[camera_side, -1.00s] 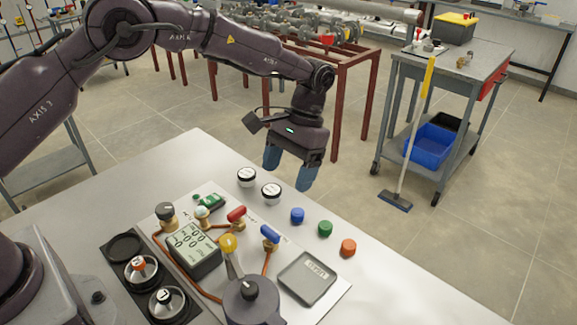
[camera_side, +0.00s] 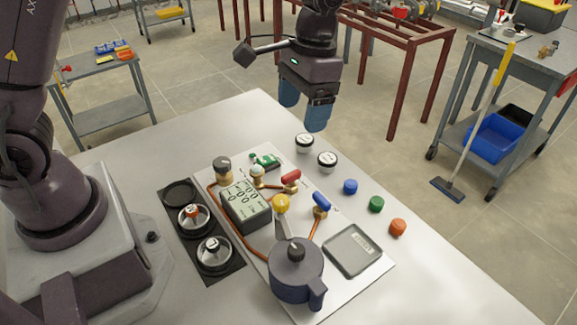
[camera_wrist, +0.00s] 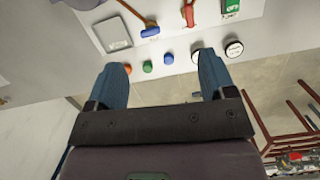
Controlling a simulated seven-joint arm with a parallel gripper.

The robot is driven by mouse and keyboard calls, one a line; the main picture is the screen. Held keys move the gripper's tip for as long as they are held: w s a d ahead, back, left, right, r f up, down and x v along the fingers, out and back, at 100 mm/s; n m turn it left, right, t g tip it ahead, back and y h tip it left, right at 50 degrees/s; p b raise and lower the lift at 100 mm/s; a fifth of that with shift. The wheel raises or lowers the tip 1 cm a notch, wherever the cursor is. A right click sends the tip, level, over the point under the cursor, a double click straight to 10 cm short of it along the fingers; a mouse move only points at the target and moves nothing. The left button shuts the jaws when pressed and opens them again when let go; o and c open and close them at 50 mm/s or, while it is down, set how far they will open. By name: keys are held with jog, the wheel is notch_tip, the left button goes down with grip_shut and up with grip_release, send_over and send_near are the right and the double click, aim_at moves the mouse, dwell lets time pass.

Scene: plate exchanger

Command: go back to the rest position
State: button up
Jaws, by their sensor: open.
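My gripper (camera_side: 303,108) has blue fingers, which are spread apart with nothing between them. It hangs in the air above the far edge of the white table (camera_side: 440,290), behind two round black-and-white gauges (camera_side: 304,143) (camera_side: 327,160). In the wrist view my gripper (camera_wrist: 158,72) shows both fingers open, with the blue cap (camera_wrist: 168,58) and green cap (camera_wrist: 147,67) seen between the tips. The fingers touch nothing that I can see.
On the table is a panel with a digital meter (camera_side: 246,204), a dark blue pot-like vessel (camera_side: 296,272), a grey square pad (camera_side: 352,250) and red (camera_side: 291,176) and blue (camera_side: 321,201) valve handles. An orange cap (camera_side: 398,227) lies at right. A red-brown frame (camera_side: 398,105) stands behind.

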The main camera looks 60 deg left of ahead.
jog(key=s+a+r+t, duration=0.3)
jog(key=s+r, duration=0.3)
jog(key=s, duration=0.3)
jog(key=s+a+r+n+t, duration=0.1)
jog(key=s+a+r+t, duration=0.3)
jog(key=s, duration=0.5)
jog(key=shift+v, duration=1.05)
jog(key=shift+w+d, duration=0.1)
jog(key=shift+d, duration=0.05)
